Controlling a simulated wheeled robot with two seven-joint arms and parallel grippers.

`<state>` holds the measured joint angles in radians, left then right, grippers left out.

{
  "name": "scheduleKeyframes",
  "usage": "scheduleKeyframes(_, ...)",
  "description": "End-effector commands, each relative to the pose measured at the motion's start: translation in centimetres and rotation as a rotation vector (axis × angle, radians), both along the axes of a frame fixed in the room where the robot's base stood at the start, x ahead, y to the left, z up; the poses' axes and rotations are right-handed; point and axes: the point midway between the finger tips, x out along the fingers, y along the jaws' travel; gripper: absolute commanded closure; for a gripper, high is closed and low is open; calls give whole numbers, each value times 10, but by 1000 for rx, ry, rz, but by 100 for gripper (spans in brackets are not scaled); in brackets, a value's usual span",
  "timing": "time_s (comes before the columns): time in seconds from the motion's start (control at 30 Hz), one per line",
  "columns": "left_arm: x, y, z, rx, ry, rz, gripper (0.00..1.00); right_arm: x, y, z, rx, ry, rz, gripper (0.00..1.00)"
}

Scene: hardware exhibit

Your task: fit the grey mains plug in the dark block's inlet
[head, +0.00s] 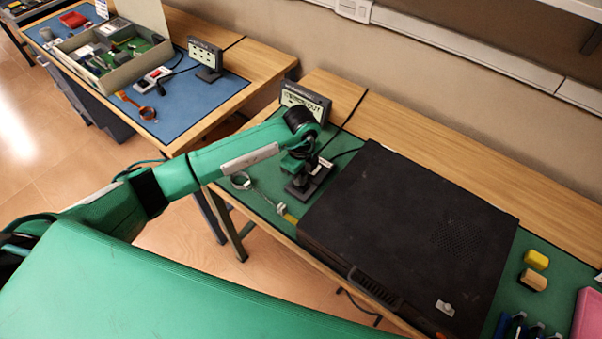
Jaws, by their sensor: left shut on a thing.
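My left arm reaches in from the left, and my left gripper (300,178) points down at the dark block (317,184) on the green mat. The gripper is shut on what looks like the grey mains plug (325,163), of which only a small pale part shows beside the fingers. A dark cable runs from there to the right. The plug is at or just above the block. The fingers hide the inlet, so I cannot tell whether the plug sits in it. My right gripper is not in view.
A large black computer case (410,230) stands close to the right of the block. A wrist strap (240,181) lies left on the mat. Yellow (536,260) and wooden (532,281) blocks lie far right. Another bench is at upper left.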

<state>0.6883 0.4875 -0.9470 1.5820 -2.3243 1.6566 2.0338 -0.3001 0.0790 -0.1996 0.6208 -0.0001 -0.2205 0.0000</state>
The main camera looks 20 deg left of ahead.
Motion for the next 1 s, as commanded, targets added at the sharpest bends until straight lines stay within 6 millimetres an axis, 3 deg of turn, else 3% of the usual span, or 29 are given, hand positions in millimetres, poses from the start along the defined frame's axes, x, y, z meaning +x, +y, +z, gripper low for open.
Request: scheduleKeyframes(1.0,0,0,-11,0,0,0,93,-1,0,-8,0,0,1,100)
